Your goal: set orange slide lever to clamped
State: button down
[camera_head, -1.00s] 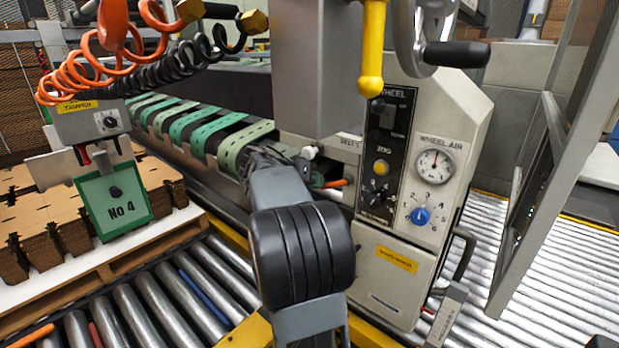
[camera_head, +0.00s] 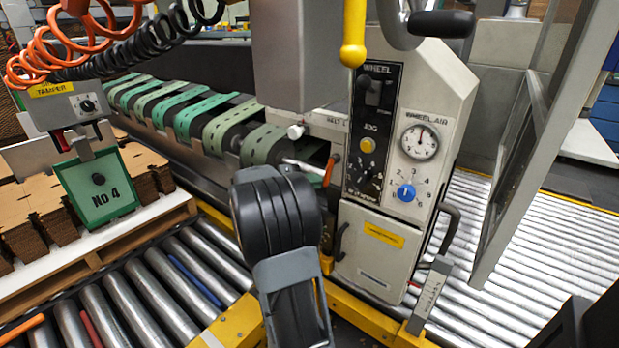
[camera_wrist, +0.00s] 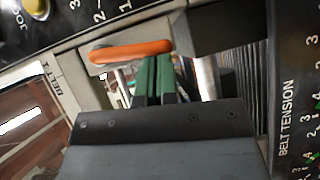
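The orange lever (camera_head: 329,170) stands nearly upright on the grey machine's front, left of the control panel and below the belt label. It also shows in the wrist view (camera_wrist: 130,52), lying across the upper left of that tilted picture. In the head view my black arm joint hides most of the gripper. No clamped marking can be read.
The control panel (camera_head: 374,135) with knobs and the air gauge (camera_head: 420,142) are right of the lever. Green belts (camera_head: 185,120) run behind it. A grey housing (camera_head: 292,50) hangs above. The yellow rail (camera_head: 370,325) and rollers (camera_head: 140,300) lie below.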

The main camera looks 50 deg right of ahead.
jog(key=shift+s+f, duration=0.15)
jog(key=shift+s, duration=0.3)
jog(key=shift+s+f, duration=0.15)
dwell(0.3)
jog(key=shift+a, duration=0.1)
jog(key=v, duration=1)
jog(key=shift+f+b, duration=0.3)
jog(key=shift+b, duration=0.1)
